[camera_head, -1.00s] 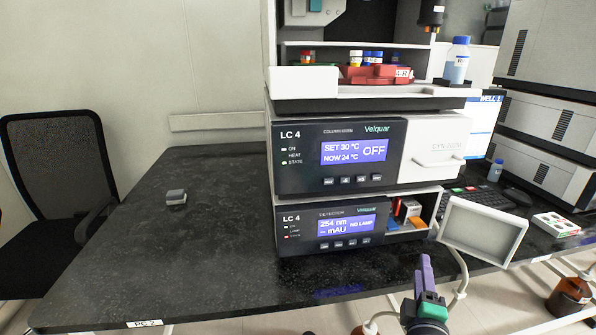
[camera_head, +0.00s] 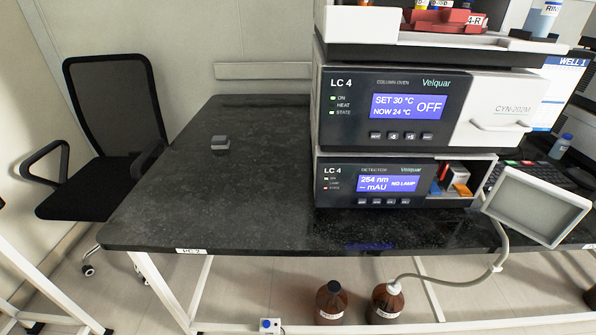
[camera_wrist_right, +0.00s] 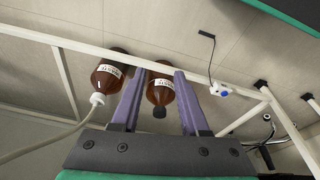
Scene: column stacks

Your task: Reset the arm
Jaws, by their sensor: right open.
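My right gripper (camera_wrist_right: 153,103) shows in the right wrist view. Its two purple fingers are apart with nothing held between them. Beyond the fingers, brown bottles stand on the floor by the white bench frame, and one shows in the gap between them. My right arm is out of the head view. My left gripper shows in neither view.
The LC 4 stack (camera_head: 400,108) stands on the black bench (camera_head: 230,195). An open pale door or tray (camera_head: 537,207) juts out at its lower right. Two brown bottles (camera_head: 331,303) (camera_head: 385,305) stand below.

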